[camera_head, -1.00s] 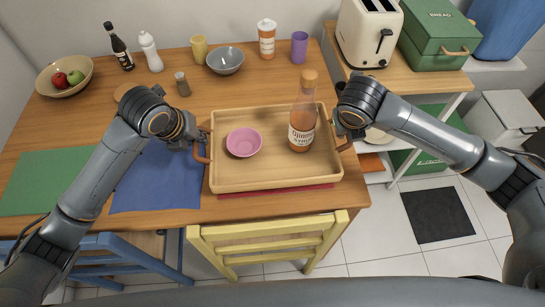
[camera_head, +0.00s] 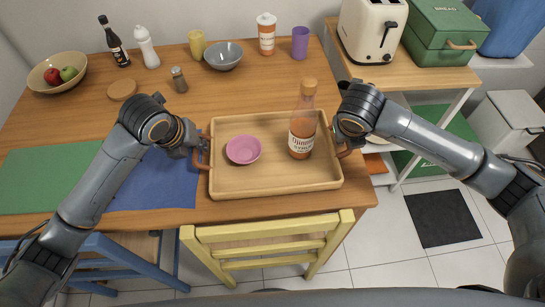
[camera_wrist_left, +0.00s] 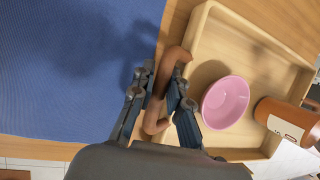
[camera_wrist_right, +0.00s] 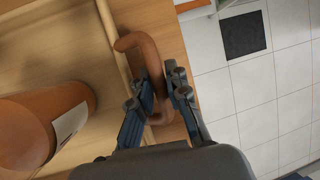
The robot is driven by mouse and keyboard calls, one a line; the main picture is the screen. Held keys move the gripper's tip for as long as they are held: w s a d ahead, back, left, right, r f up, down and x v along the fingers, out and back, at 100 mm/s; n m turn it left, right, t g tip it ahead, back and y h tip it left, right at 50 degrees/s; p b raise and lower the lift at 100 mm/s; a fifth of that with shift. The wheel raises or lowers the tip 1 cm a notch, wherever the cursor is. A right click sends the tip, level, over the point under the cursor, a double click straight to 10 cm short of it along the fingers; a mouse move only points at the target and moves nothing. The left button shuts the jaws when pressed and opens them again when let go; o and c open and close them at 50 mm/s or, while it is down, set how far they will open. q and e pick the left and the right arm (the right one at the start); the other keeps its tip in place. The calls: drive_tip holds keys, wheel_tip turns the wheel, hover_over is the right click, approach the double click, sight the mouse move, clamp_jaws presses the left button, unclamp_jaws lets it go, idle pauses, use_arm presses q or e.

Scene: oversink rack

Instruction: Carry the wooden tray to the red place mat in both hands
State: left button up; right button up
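The wooden tray (camera_head: 275,183) is level above or on the table's front part; whether it touches the tabletop I cannot tell. It carries a pink bowl (camera_head: 243,149) and an upright amber bottle (camera_head: 301,130) with a white label. My left gripper (camera_head: 200,150) is closed around the tray's left brown handle, which also shows in the left wrist view (camera_wrist_left: 176,56). My right gripper (camera_head: 345,148) is closed around the right handle, seen in the right wrist view (camera_wrist_right: 133,41). The red place mat is not visible now; the tray covers its place.
A blue mat (camera_head: 165,185) and a green mat (camera_head: 45,178) lie left of the tray. A yellow chair (camera_head: 270,245) stands at the front edge. A grey bowl (camera_head: 223,57), a purple cup (camera_head: 300,42) and a shaker (camera_head: 179,80) stand behind.

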use_arm(q)
drive_tip(key=shift+o, duration=1.4)
drive_tip(key=shift+r, duration=0.1)
use_arm(e)
drive_tip(key=shift+o, duration=1.4)
drive_tip(key=shift+r, duration=0.1)
use_arm(q)
drive_tip(key=shift+r, duration=0.1)
use_arm(e)
drive_tip(key=shift+r, duration=0.1)
